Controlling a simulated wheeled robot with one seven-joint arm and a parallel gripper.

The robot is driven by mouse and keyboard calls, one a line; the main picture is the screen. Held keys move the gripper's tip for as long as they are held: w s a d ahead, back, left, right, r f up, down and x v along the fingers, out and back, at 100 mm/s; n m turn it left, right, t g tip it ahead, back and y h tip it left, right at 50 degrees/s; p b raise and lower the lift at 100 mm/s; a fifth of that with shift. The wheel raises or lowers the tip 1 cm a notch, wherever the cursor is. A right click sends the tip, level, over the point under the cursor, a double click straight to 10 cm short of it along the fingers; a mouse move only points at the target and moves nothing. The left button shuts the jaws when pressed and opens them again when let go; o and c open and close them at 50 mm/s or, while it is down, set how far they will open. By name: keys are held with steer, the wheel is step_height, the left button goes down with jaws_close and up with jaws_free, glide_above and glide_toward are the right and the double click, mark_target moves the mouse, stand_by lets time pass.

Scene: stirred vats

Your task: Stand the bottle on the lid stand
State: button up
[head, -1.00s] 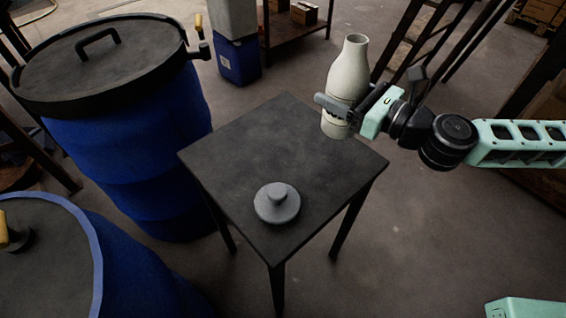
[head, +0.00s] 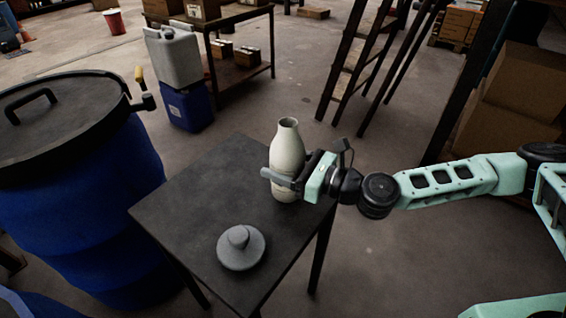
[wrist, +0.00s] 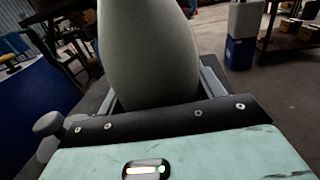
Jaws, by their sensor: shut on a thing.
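The pale cream bottle (head: 288,150) is upright over the back right part of the dark square lid stand (head: 190,205) in the head view. My gripper (head: 284,178) is shut on its lower body from the right side. I cannot tell whether the bottle's base touches the top or hovers just above it. In the wrist view the bottle (wrist: 148,50) fills the space between the fingers, its neck cut off and its base hidden. A grey round lid with a knob (head: 240,250) lies on the stand's front part, apart from the bottle.
A large blue vat with a black lid (head: 75,190) stands left of the stand. A white canister on a blue one (head: 187,105) and a shelf table (head: 240,70) are behind. A ladder (head: 355,70) and cardboard boxes (head: 520,110) are at the right back. The stand's left part is clear.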

steer(key=shift+f, duration=0.15)
steer(key=o, duration=1.4)
steer(key=shift+d+r, duration=0.1)
steer(key=shift+r, duration=0.1)
steer(key=b+v, duration=0.1)
steer(key=v, duration=1.1)
